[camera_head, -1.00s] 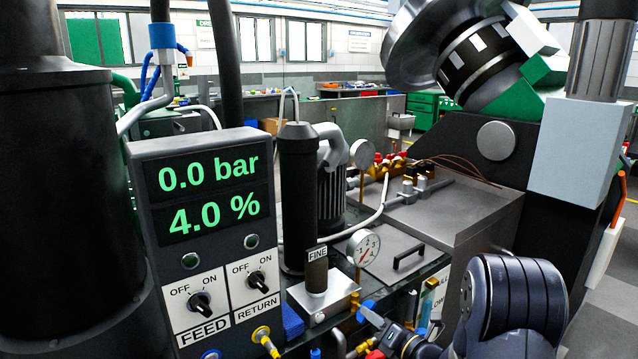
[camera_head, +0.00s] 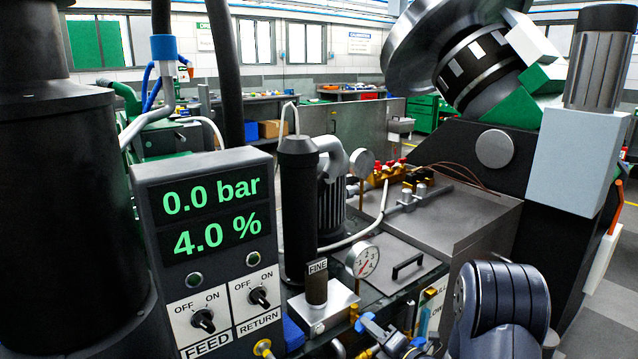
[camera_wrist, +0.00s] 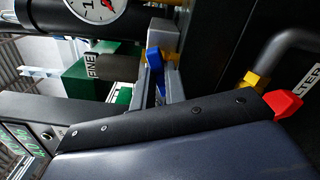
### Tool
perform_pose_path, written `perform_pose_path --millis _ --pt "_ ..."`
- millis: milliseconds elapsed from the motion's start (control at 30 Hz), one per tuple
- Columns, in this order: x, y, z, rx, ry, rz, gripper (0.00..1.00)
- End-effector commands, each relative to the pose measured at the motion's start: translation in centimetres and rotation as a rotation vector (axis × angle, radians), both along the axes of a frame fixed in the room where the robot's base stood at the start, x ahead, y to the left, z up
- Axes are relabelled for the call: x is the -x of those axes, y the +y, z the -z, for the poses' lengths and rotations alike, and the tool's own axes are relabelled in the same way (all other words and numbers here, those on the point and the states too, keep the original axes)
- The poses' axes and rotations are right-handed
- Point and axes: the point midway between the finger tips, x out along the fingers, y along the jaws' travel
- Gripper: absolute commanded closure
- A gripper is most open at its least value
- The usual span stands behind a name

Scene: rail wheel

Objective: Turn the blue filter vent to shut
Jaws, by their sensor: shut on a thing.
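The blue filter vent (camera_head: 361,323) is a small blue handle beside brass fittings, low in front of the filter block, in the head view. It also shows as a blue piece in the wrist view (camera_wrist: 153,62), with brass to its right. My gripper (camera_head: 374,330) reaches it from the lower right and is shut on the blue handle. In the wrist view the grey jaws (camera_wrist: 157,82) lie around the blue piece. They hide part of it, so its exact angle is hard to tell. The filter canister labelled FINE (camera_head: 317,283) stands upright on its metal block.
The control panel (camera_head: 205,240) reads 0.0 bar and 4.0 %, with FEED and RETURN knobs below. A gauge (camera_head: 362,260) stands just behind my gripper. A red-handled valve (camera_wrist: 284,104) and grey pipe are close on the right in the wrist view. Fittings crowd this spot.

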Motion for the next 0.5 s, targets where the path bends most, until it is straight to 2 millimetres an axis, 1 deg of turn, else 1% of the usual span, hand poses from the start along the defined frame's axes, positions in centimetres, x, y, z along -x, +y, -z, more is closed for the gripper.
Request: perform_pose_path --millis 167,500 --pt "0.0 -0.02 -0.05 -0.045 0.034 0.0 1.0" --pt "-0.01 -0.03 -0.04 -0.053 0.04 0.0 1.0"
